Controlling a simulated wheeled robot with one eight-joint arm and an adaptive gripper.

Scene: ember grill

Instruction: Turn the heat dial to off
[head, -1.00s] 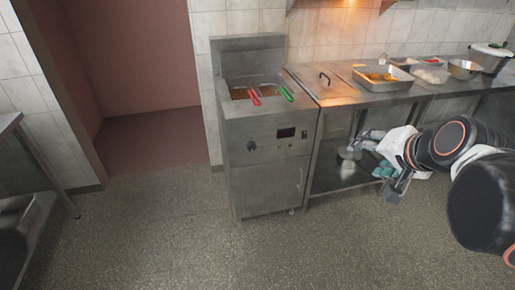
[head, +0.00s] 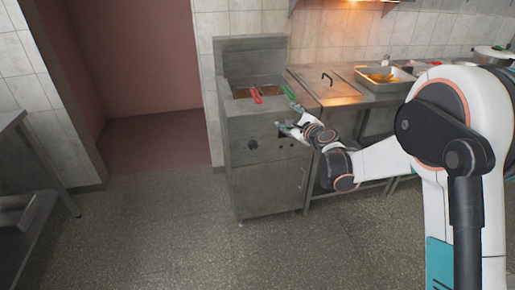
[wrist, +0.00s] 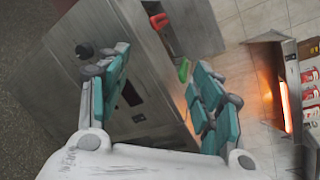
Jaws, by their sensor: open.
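The heat dial (head: 252,145) is a small dark round knob on the front panel of the steel fryer (head: 262,190). In the wrist view the dial (wrist: 84,51) shows at the upper left, just beyond my left finger. My gripper (head: 281,128) is in front of the panel, to the right of the dial and a little above it, over the display area. In the wrist view my gripper (wrist: 160,85) has its two teal-padded fingers spread wide with nothing between them. It appears apart from the dial. The dial's pointer mark is too small to read.
Red (head: 256,95) and green (head: 291,94) basket handles stick out over the fryer's top front edge. A steel counter (head: 345,98) with a metal tray (head: 383,80) adjoins on the right. The floor in front of the fryer is clear.

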